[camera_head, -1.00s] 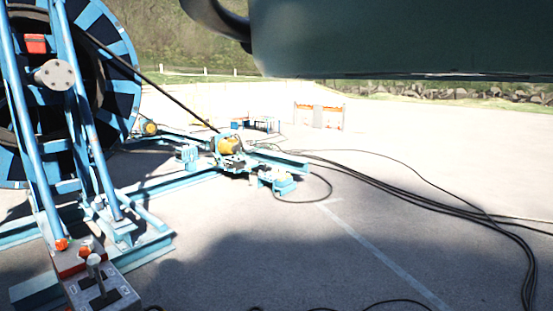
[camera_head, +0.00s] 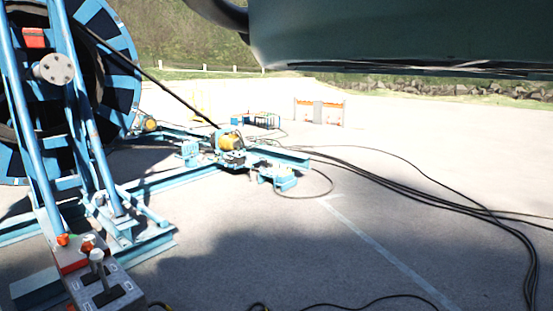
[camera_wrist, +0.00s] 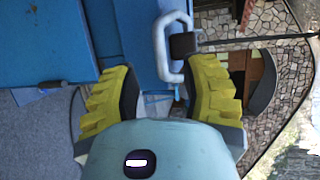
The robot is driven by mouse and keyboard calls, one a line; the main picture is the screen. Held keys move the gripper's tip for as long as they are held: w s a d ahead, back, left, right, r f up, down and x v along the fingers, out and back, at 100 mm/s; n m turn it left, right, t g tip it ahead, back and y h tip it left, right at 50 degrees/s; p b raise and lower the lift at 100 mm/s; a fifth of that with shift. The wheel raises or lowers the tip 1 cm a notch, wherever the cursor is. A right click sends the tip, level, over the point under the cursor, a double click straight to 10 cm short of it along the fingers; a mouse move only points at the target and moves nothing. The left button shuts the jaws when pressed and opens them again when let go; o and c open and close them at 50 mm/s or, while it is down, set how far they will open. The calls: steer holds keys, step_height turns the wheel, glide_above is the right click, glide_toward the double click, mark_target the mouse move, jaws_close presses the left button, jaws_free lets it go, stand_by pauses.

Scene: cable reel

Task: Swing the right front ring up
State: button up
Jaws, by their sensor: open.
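A grey metal ring (camera_wrist: 159,50), a rounded rectangular loop, shows in the wrist view against a blue steel part (camera_wrist: 133,40). A black block sits at its right side. My gripper (camera_wrist: 163,75) has two yellow ridged fingers, spread apart and open. The ring lies ahead of the gap, nearer the right finger, and its lower end reaches between the fingertips. I cannot tell whether a finger touches it. In the head view neither the ring nor my gripper can be made out.
The blue cable reel (camera_head: 122,60) and its frame stand at the left in the head view. A control box (camera_head: 107,290) with levers is at the lower left. Black cables (camera_head: 440,200) lie across the pavement at the right. Open pavement fills the middle.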

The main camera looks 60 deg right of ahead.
steer(key=f+b+v, duration=0.1)
steer(key=b+v, duration=0.4)
steer(key=v, duration=0.5)
steer(key=w+d+r+m+t+y+p, duration=0.1)
steer(key=w+m+t+y, duration=0.2)
steer(key=w, duration=0.8)
steer(key=shift+w+m+t, duration=0.2)
steer(key=shift+m+t, duration=0.9)
steer(key=shift+t, duration=1.2)
steer(key=shift+d+r, duration=0.1)
